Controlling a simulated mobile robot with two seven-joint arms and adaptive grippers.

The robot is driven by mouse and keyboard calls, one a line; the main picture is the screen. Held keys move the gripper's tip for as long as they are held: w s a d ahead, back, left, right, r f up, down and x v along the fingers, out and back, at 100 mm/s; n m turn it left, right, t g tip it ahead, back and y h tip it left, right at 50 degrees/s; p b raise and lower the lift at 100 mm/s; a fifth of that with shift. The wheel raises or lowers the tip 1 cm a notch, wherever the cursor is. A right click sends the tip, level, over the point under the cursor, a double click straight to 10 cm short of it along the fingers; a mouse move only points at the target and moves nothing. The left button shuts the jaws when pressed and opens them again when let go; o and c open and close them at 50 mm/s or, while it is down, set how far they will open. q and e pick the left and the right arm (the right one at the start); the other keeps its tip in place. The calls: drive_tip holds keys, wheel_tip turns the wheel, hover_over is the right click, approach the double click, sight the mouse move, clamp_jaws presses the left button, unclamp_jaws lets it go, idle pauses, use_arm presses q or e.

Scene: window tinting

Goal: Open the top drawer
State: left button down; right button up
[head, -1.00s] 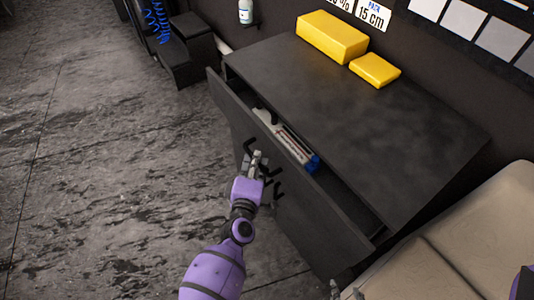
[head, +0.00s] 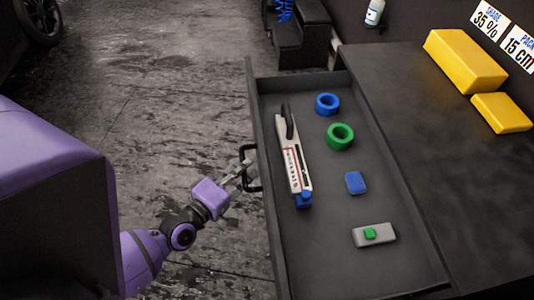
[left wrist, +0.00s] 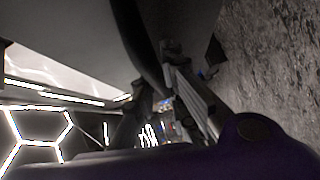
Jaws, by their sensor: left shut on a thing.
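The top drawer (head: 330,210) of the dark cabinet (head: 400,110) stands pulled far out, its inside in plain view. Its black handle (head: 246,165) is on the drawer's front face. My left gripper (head: 243,177) is shut on the handle, outside the drawer front. In the left wrist view the gripper fingers (left wrist: 175,85) show close to a dark curved bar, dim and hard to make out. My right gripper is not in view.
In the drawer lie a white and black tool (head: 294,160), a blue ring (head: 327,104), a green ring (head: 340,136), a blue block (head: 355,183) and a grey block with a green top (head: 374,235). Yellow blocks (head: 465,60) sit on the cabinet top. Open floor lies left.

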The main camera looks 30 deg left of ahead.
use_arm(q)
drive_tip(key=shift+s+a+b, duration=0.2)
drive_tip(key=shift+s+a, duration=0.3)
drive_tip(key=shift+a, duration=0.15)
drive_tip(key=shift+s+a+b, duration=0.15)
drive_tip(key=shift+s+a, duration=0.3)
drive_tip(key=shift+a, duration=0.2)
drive_tip(key=c, duration=1.8)
unclamp_jaws()
drive_tip(key=shift+o, duration=0.2)
drive_tip(key=s+a+r, duration=0.1)
drive_tip(key=s, duration=1)
drive_tip(key=shift+s+a+r, duration=0.35)
drive_tip(key=shift+s, duration=0.1)
